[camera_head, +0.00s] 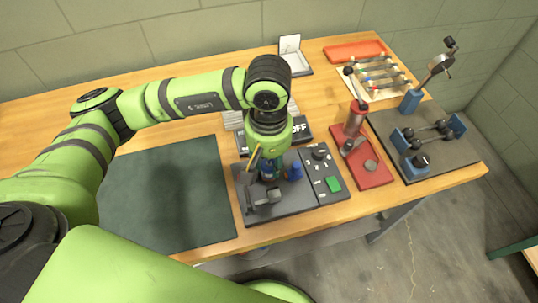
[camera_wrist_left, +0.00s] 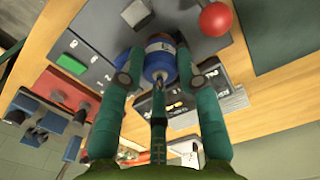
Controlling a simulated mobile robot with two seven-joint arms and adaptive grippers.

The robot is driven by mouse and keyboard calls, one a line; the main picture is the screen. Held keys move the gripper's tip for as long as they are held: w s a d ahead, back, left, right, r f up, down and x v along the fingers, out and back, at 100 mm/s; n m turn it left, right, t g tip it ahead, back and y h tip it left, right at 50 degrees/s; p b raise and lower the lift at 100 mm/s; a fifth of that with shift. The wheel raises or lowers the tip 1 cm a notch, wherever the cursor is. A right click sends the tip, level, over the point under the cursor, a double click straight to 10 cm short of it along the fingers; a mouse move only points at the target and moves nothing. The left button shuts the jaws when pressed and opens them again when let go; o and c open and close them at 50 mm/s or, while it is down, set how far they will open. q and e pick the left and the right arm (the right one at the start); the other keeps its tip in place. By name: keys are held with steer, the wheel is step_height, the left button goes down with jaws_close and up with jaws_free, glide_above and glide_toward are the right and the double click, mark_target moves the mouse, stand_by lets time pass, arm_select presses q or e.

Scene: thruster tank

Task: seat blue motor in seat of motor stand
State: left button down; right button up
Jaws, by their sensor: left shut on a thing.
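The blue motor (camera_wrist_left: 158,62) sits between the fingers of my left gripper (camera_wrist_left: 158,75) in the left wrist view, its shaft toward the camera. The gripper is shut on it. In the head view my left gripper (camera_head: 265,166) points down over the dark grey board, and the motor is mostly hidden by the fingers. A grey metal fixture (camera_head: 263,197), probably the motor stand, is on the board just in front of the gripper. Its seat cannot be made out. A bright blue part (camera_head: 294,172) shows just right of the gripper; I cannot tell what it belongs to. My right gripper is not in view.
A panel with a green button (camera_head: 333,184) lies right of the gripper. A red base (camera_head: 370,170) with a press-like tool stands further right. A dark green mat (camera_head: 165,200) is clear on the left. A red ball (camera_wrist_left: 215,19) shows beside the motor in the wrist view.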

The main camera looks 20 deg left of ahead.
arm_select(q)
steer(key=shift+f+b, duration=0.45)
steer(key=shift+f, duration=0.3)
steer(key=shift+f+b, duration=1)
steer(key=shift+b, duration=0.25)
steer(key=c, duration=0.8)
jaws_free()
step_height(320, 180, up, 12)
steer(key=shift+r, duration=0.1)
